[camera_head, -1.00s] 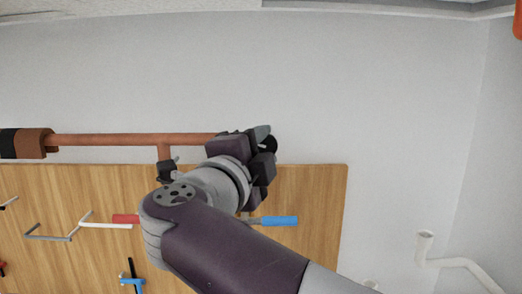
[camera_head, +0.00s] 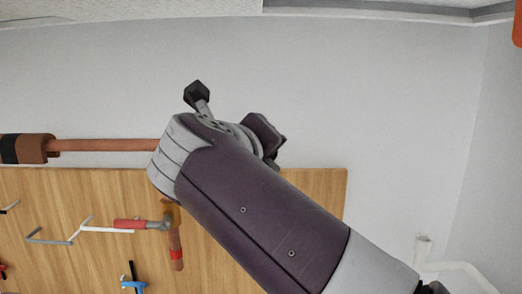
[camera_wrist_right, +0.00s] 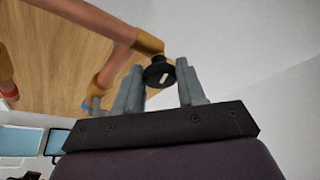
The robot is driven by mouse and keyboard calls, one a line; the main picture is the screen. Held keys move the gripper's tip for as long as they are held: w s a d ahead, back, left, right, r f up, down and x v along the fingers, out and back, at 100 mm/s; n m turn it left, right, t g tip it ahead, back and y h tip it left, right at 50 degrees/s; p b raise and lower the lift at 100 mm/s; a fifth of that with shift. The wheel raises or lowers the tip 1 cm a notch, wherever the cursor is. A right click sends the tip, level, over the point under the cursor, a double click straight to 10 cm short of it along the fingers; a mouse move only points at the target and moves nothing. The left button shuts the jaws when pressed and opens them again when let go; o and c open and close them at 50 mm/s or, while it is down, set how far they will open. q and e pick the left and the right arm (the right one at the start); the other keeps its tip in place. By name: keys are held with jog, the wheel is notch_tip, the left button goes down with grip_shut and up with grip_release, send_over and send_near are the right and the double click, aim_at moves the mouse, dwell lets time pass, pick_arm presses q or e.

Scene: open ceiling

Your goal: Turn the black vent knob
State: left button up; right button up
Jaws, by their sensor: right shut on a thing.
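The black vent knob (camera_wrist_right: 158,74) shows in the right wrist view at the end of a brass-coloured fitting on the copper pipe (camera_wrist_right: 98,20). A white mark is on its face. My right gripper (camera_wrist_right: 160,67) has one grey finger on each side of the knob and is shut on it. In the head view my right arm covers the knob and the fingers; only the wrist (camera_head: 260,135) shows. The pipe (camera_head: 105,145) runs along the wall and disappears behind the arm. My left gripper is in neither view.
A wooden board (camera_head: 315,195) below the pipe holds a red-handled tool (camera_head: 130,225) and a blue tool (camera_head: 133,284). A white pipe (camera_head: 465,268) stands at the lower right. The wall above the arm is clear.

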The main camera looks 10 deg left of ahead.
jog(key=shift+d+m+g+y, duration=0.1)
jog(key=shift+m+g+y, duration=0.3)
jog(key=shift+m+y, duration=0.55)
jog(key=shift+m, duration=0.35)
jog(key=o, duration=1)
jog(key=shift+w, duration=0.1)
jog(key=shift+o, duration=0.2)
jog(key=b+v, duration=0.1)
jog(key=v, duration=1.1)
jog(key=shift+s+r+b, duration=0.2)
jog(key=shift+s+b, duration=0.1)
jog(key=shift+s, duration=0.05)
